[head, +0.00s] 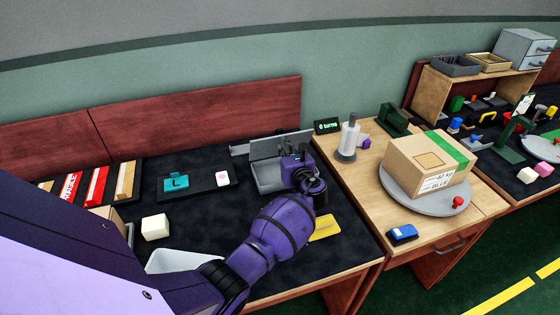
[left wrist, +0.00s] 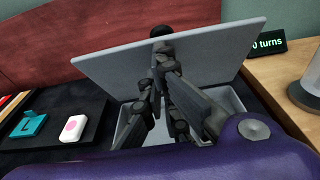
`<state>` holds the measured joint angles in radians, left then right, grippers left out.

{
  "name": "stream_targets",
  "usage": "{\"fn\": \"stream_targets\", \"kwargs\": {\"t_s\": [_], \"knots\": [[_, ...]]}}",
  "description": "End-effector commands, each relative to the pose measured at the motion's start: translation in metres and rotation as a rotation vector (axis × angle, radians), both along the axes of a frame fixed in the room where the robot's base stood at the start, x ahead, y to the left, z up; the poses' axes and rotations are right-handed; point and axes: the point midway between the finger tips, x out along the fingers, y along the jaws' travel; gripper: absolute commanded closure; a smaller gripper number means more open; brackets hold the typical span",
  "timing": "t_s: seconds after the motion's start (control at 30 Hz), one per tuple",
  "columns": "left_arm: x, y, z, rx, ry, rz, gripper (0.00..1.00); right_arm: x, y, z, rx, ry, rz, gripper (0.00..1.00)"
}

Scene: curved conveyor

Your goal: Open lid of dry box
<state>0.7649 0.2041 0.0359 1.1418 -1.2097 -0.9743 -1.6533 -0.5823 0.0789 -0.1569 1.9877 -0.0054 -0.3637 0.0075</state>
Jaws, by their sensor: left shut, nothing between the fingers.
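The dry box is an open grey box (head: 268,178) on the dark mat, with its flat grey lid (head: 278,146) standing raised and tilted along the back edge. In the left wrist view the lid (left wrist: 205,48) spreads behind my fingers, and the box's rim (left wrist: 122,125) shows below. My left gripper (head: 300,156) is over the right part of the box. In the left wrist view its fingers (left wrist: 163,56) are closed together with nothing between them, in front of the lid's inner face. I cannot tell whether they touch it. A dark round part shows above the fingertips. My right gripper is not in view.
A tray with a teal L block (head: 176,182) and a white-pink piece (head: 223,178) lies left of the box. A yellow piece (head: 324,228) lies in front. The right-hand table holds a "turns" display (head: 328,125), a grey-white post (head: 348,138) and a carton (head: 425,165) on a turntable.

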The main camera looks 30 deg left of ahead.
Motion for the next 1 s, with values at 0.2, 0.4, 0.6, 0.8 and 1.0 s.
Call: {"fn": "stream_targets", "kwargs": {"t_s": [0.2, 0.4, 0.6, 0.8, 1.0], "knots": [[0.017, 0.012, 0.02, 0.003, -0.006, 0.0, 1.0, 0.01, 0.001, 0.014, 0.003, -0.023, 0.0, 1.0], [0.024, 0.021, 0.024, 0.003, -0.003, -0.002, 1.0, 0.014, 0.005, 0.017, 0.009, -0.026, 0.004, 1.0], [0.028, 0.028, 0.025, 0.001, -0.001, -0.001, 1.0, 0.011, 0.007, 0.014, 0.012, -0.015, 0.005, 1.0], [0.03, 0.03, 0.026, 0.001, -0.001, -0.001, 1.0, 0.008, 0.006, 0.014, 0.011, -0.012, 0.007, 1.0], [0.031, 0.03, 0.026, 0.001, -0.001, -0.001, 1.0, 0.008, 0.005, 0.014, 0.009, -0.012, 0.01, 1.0]]}}
